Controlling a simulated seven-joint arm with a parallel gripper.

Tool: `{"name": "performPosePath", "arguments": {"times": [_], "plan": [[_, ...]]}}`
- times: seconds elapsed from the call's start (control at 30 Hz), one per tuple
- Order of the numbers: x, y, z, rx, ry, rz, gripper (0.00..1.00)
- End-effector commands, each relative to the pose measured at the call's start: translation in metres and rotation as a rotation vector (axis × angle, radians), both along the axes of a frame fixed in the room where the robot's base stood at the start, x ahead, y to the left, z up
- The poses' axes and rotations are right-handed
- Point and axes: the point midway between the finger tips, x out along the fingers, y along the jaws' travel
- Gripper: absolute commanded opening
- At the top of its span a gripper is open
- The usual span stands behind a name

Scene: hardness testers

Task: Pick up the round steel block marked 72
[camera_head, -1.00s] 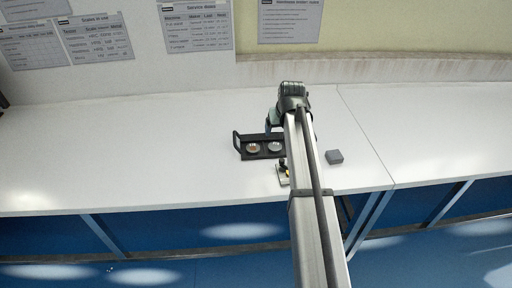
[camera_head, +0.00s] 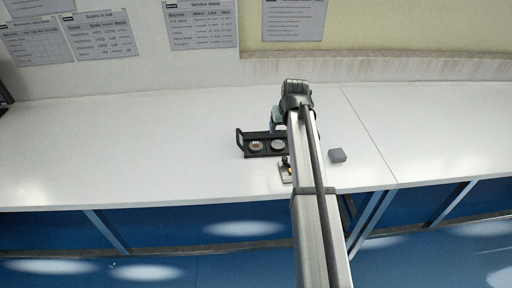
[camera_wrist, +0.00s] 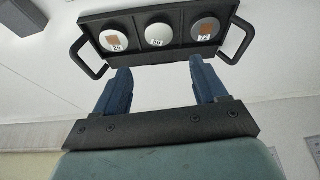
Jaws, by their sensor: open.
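The round steel block marked 72 (camera_wrist: 205,28) sits in the right end of a black tray in the wrist view, with a brown patch beside its label. Two more round blocks share the tray (camera_wrist: 178,55): a plain one in the middle (camera_wrist: 158,35) and one at the left end (camera_wrist: 117,38) whose label is hard to read. In the head view my arm hides one end of the tray (camera_head: 240,143). My gripper (camera_wrist: 158,72) is open and empty. Its blue fingertips stand apart near the tray's near edge, below the middle block in the picture.
The tray has a loop handle at each end (camera_wrist: 240,40). A grey block (camera_head: 337,155) lies on the white bench right of my arm. A small object with a yellow part (camera_head: 286,168) lies near the tray, partly behind my arm. The bench's left side is clear.

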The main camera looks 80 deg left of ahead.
Motion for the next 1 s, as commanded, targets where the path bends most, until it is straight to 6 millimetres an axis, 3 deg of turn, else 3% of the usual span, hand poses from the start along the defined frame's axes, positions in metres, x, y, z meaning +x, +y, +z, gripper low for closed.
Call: {"name": "performPosePath", "arguments": {"times": [0.13, 0.4, 0.6, 0.7, 1.0], "plan": [[-0.028, 0.001, 0.000, 0.000, 0.000, 0.030, 0.72], [-0.111, 0.008, 0.003, 0.002, -0.003, 0.120, 0.72], [-0.154, 0.013, 0.005, -0.001, -0.047, 0.169, 0.72], [-0.170, 0.015, 0.006, -0.010, -0.110, 0.230, 0.72], [-0.172, 0.017, 0.007, -0.044, -0.298, 0.497, 0.72]]}}
